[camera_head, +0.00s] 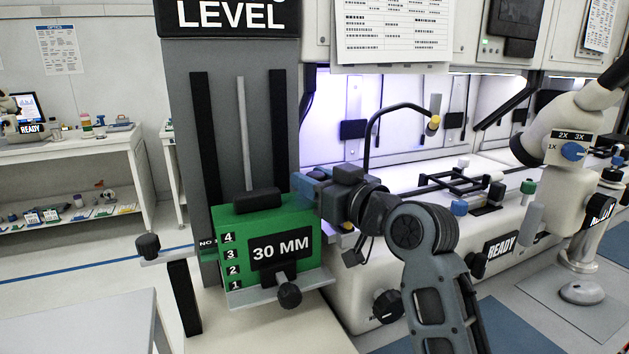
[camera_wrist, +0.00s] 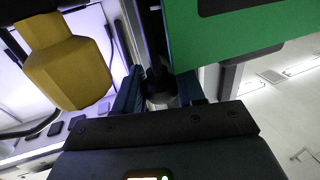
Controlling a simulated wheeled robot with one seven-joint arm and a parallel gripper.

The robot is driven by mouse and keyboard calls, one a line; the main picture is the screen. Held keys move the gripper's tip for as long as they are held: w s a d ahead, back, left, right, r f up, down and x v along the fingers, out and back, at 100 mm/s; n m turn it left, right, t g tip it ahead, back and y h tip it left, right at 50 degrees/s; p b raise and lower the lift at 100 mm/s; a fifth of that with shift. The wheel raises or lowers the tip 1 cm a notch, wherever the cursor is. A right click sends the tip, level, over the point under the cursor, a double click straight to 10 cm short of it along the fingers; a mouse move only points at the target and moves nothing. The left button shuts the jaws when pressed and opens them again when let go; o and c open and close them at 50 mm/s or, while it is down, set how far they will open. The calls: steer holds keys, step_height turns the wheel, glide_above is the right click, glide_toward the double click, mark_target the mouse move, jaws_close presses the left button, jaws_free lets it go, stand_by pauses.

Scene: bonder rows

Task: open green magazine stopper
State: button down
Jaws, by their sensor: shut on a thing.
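The green magazine (camera_head: 300,218) stands on the elevator, with a "30 MM" label and level numbers 1 to 4 on its face. My gripper (camera_head: 309,182) is at its upper right edge. In the wrist view, the blue fingers of my gripper (camera_wrist: 160,92) are closed around a small dark grey part, which appears to be the stopper (camera_wrist: 159,82), beside the green magazine wall (camera_wrist: 225,45). In the head view the stopper is hidden behind my gripper. Whether the stopper is turned or pulled out cannot be told.
A black knob (camera_head: 289,294) sticks out below the label, and another (camera_head: 148,246) stands at the left. A curved black arm with a yellow tip (camera_head: 433,125) rises behind my wrist; a yellow part (camera_wrist: 68,72) is close in the wrist view. A microscope (camera_head: 570,150) stands at the right.

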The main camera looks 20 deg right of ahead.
step_height(320, 180, up, 11)
steer(key=p, duration=0.6)
steer(key=shift+f, duration=0.2)
steer(key=c, duration=0.8)
jaws_free()
steer(key=shift+f, duration=0.1)
steer(key=shift+o, duration=0.2)
steer(key=b+v, duration=0.1)
steer(key=v, duration=0.6)
steer(key=shift+s+d, duration=0.15)
steer(key=shift+s, duration=0.2)
